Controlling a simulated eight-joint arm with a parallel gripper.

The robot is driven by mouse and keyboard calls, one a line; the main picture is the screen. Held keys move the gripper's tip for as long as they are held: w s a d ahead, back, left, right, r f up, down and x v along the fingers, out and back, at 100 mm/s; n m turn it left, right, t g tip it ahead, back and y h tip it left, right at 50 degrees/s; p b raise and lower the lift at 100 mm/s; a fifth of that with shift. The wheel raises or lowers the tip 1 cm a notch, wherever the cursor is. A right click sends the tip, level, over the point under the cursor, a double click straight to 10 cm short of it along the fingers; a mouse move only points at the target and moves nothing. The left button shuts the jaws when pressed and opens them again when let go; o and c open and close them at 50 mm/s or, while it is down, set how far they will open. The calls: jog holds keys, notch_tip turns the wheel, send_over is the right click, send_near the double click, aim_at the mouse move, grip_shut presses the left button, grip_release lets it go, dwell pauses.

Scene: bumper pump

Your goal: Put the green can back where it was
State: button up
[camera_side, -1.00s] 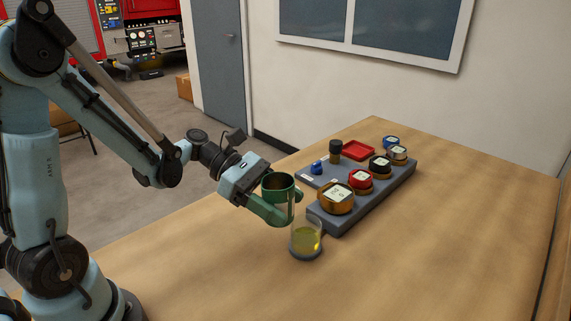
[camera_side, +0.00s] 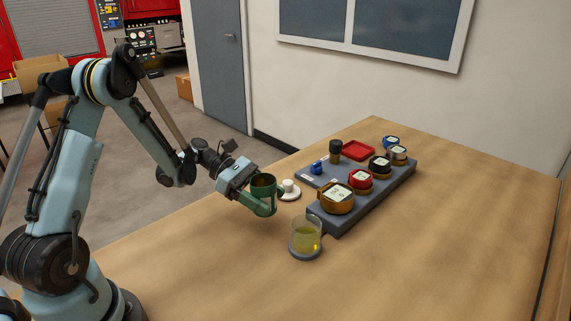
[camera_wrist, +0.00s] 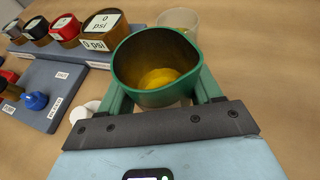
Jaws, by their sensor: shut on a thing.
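The green can (camera_side: 263,185) is held upright between the fingers of my gripper (camera_side: 262,203), above the left part of the table. In the wrist view the green can (camera_wrist: 158,66) fills the space between the green fingers of my gripper (camera_wrist: 160,100), and yellow liquid or residue shows at its bottom. A clear beaker (camera_side: 305,237) with yellow liquid stands on a dark round base on the table, to the right and front of the can and apart from it. A white round piece with a knob (camera_side: 289,190) sits on the table just behind the can. I cannot tell how far the can is above the table.
A grey board (camera_side: 330,218) carries gauges labelled in psi, including an orange one (camera_side: 337,198) and a red one (camera_side: 360,181). The front table is clear.

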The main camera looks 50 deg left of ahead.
jog(key=shift+a+f, duration=0.1)
jog(key=shift+f, duration=2)
jog(key=shift+f, duration=0.1)
jog(key=o, duration=1.2)
